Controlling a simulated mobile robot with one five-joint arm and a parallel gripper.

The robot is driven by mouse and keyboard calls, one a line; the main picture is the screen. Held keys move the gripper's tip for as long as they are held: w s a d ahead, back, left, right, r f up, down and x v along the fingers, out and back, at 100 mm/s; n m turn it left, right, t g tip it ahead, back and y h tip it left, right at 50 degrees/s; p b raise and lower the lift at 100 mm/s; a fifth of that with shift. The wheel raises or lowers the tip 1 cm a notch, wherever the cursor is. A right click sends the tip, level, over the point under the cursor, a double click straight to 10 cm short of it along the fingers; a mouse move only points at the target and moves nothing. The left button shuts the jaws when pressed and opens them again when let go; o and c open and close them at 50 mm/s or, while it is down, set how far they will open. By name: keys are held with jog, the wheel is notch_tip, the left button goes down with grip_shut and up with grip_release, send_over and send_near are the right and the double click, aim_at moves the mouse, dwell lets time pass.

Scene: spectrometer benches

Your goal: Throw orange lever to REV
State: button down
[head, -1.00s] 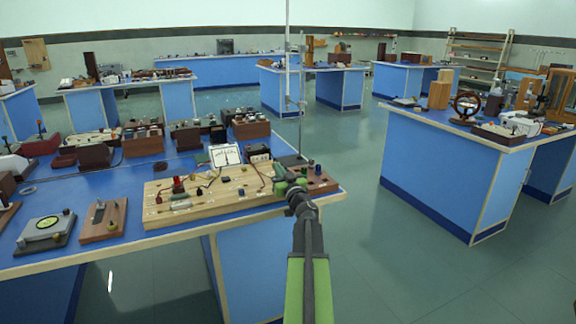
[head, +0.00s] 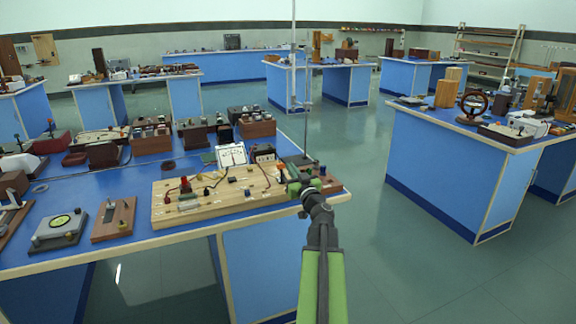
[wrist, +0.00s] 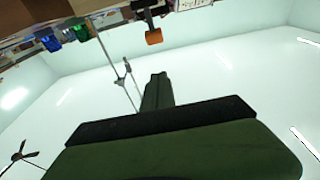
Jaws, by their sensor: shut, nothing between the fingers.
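The orange lever (wrist: 153,37) shows in the wrist view near the top, a block-like orange tip on a dark arm. My gripper (wrist: 157,76) points up toward it in that view, with its dark fingers together and a visible gap below the orange tip. In the head view my gripper (head: 293,186) is at the right end of the near bench, by the wooden circuit board's right edge and a small brown base (head: 326,184). The lever is not clear there, and my gripper covers part of that spot. I cannot read any REV marking.
The wooden circuit board (head: 165,217) with wires lies left of my gripper. A white-faced meter (head: 231,154) and a tall metal stand rod (head: 308,105) stand close behind. Blue (wrist: 54,42) and green (wrist: 80,33) terminals show in the wrist view. Open floor separates the right bench (head: 430,170).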

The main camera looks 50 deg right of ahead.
jog(key=s+a+r+p, duration=0.1)
jog(key=s+a+r, duration=0.1)
jog(key=s, duration=0.4)
jog(key=shift+a+p, duration=0.3)
jog(key=shift+a, duration=0.25)
